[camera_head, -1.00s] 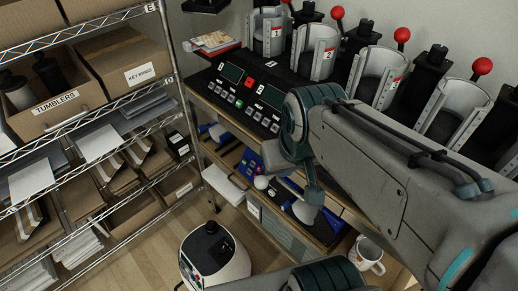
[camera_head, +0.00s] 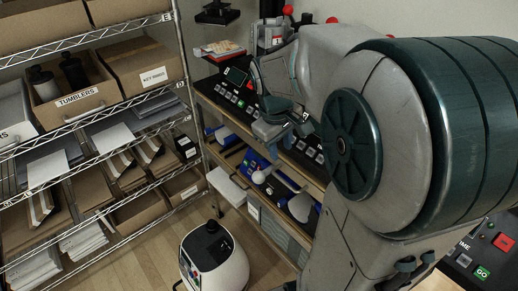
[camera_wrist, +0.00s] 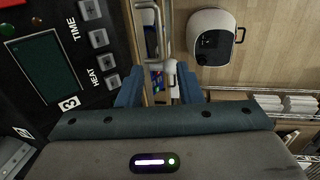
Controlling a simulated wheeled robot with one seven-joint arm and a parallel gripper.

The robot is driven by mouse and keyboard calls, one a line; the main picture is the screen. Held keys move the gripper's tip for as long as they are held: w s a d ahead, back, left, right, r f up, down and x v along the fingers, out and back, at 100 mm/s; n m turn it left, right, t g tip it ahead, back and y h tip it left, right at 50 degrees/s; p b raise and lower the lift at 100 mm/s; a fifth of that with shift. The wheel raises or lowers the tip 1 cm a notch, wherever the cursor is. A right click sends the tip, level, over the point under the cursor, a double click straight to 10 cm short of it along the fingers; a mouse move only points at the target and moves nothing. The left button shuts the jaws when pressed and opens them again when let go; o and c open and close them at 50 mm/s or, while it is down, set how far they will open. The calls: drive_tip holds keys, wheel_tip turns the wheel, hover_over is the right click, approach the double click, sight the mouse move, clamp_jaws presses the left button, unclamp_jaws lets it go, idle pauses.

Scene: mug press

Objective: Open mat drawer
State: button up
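I cannot tell for certain which part is the mat drawer. Under the bench, a grey front (camera_head: 283,236) with a white label shows at lower centre in the head view, partly hidden by my arm. My gripper (camera_head: 284,128) is over the bench's front edge by the control panels. In the wrist view, its two blue fingers (camera_wrist: 160,92) are apart, with no object seen held between them. Beyond them, lower down, are a silver bar-like loop (camera_wrist: 166,32) and shelf items. A panel marked 3 (camera_wrist: 48,65) is close on the left.
A wire rack (camera_head: 95,113) with boxes and papers stands at the left. A white rounded machine (camera_head: 215,262) is on the floor, also in the wrist view (camera_wrist: 211,37). Wood floor between rack and bench is partly clear. My arm hides most presses.

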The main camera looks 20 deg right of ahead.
sight(284, 181)
drive_tip(key=f, duration=0.4)
drive_tip(key=w+d+f, duration=0.1)
drive_tip(key=f, duration=0.4)
drive_tip(key=d+f+p, duration=0.1)
drive_tip(key=f, duration=0.3)
drive_tip(key=shift+w+d+f, duration=0.15)
drive_tip(key=shift+d+f, duration=0.05)
drive_tip(key=shift+f, duration=0.2)
